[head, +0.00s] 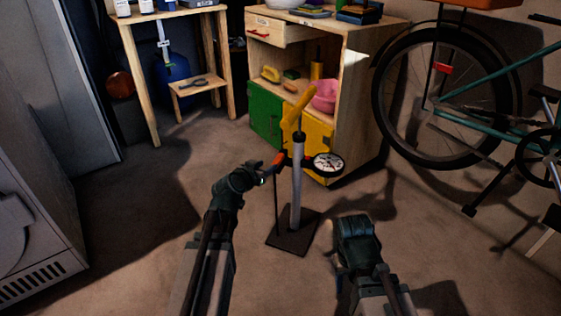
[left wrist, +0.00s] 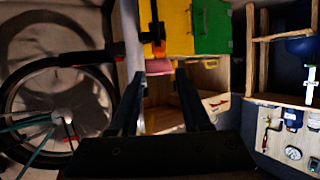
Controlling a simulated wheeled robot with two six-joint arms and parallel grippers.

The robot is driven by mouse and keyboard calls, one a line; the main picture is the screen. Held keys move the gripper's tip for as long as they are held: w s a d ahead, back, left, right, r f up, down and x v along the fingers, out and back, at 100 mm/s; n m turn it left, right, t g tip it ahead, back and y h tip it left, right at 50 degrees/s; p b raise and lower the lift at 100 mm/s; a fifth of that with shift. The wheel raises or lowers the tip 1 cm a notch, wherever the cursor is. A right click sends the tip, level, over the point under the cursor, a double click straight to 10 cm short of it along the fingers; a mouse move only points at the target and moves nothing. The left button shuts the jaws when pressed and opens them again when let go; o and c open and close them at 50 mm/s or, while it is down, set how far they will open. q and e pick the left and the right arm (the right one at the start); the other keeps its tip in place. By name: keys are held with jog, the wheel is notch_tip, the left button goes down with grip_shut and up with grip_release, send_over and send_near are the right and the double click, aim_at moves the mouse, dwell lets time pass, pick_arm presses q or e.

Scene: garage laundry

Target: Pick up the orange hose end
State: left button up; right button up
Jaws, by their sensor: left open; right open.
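The orange hose end (head: 279,158) sits beside the upright grey pump (head: 298,185), near its top. My left gripper (head: 264,174) is open, just to the left of the hose end and very close to it; I cannot tell whether they touch. In the left wrist view, a dark piece with orange on it (left wrist: 158,48), probably the hose end, shows beyond the two spread fingers (left wrist: 158,85). My right gripper (head: 354,222) is open, low and to the right of the pump, apart from it.
A round gauge (head: 328,163) juts right from the pump, which has a yellow handle (head: 297,108) and dark base plate (head: 292,235). Behind stands a wooden cabinet (head: 356,120) with green and yellow doors. A bicycle (head: 445,100) is at right. Floor at left is clear.

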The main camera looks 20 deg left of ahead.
aim_at(277, 160)
pick_arm(q)
jog(key=b+x, duration=0.4)
jog(key=x, duration=0.8)
jog(key=shift+w+d+f+b, duration=0.1)
jog(key=shift+w+f+b, duration=0.1)
jog(key=shift+b, duration=0.1)
jog(key=shift+s, duration=0.1)
grip_shut()
